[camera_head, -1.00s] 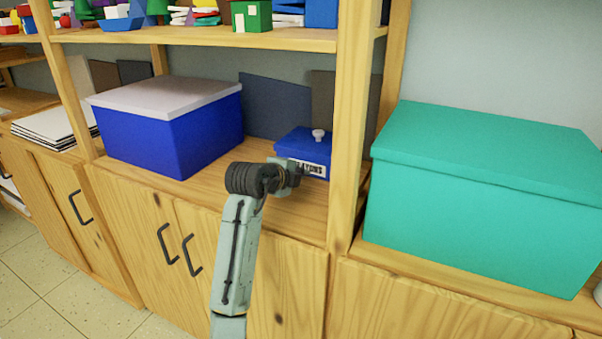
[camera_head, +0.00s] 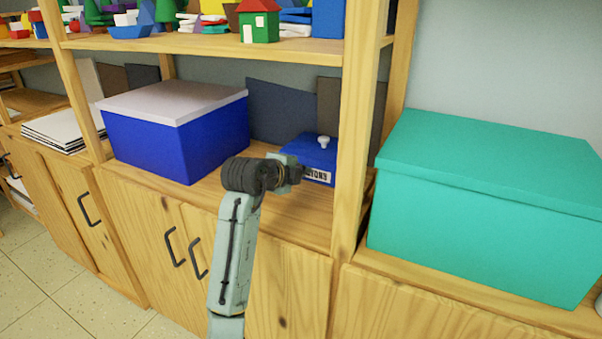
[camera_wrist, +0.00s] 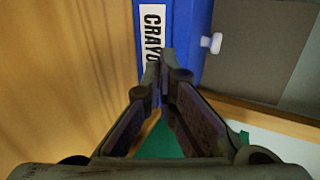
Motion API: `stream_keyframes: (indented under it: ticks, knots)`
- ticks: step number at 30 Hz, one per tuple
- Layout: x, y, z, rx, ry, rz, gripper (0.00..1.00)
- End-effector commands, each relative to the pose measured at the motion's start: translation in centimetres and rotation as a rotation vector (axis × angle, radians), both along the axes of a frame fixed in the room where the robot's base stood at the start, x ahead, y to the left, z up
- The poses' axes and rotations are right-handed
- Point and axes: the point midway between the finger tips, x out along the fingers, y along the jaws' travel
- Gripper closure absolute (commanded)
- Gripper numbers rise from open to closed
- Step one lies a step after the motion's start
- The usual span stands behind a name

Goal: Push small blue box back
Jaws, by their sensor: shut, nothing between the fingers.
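The small blue box (camera_head: 316,153), with a white knob on its lid and a white crayons label on its front, sits on the lower shelf (camera_head: 290,218) beside the wooden post. It also shows in the wrist view (camera_wrist: 190,32), turned sideways, with its label and knob visible. My gripper (camera_wrist: 166,55) is shut and empty, its fingertips over the label side of the box. I cannot tell whether they touch it. In the head view my gripper (camera_head: 294,168) hides the lower left part of the box's front.
A larger blue box with a pale lid (camera_head: 178,130) stands on the same shelf to the left. A teal box (camera_head: 480,205) stands right of the upright post (camera_head: 352,130). Dark panels (camera_head: 284,112) lean at the back. Toy blocks fill the shelf above (camera_head: 210,42).

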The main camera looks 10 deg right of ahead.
Motion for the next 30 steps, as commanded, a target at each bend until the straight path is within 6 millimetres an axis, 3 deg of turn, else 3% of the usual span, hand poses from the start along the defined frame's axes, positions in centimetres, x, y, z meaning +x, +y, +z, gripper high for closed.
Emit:
stream_keyframes:
  ticks: [8,30]
  knots:
    - [-0.7,0.6,0.5,0.0,0.0,0.001,1.0]
    - [-6.7,5.0,0.5,0.0,-0.001,0.002,1.0]
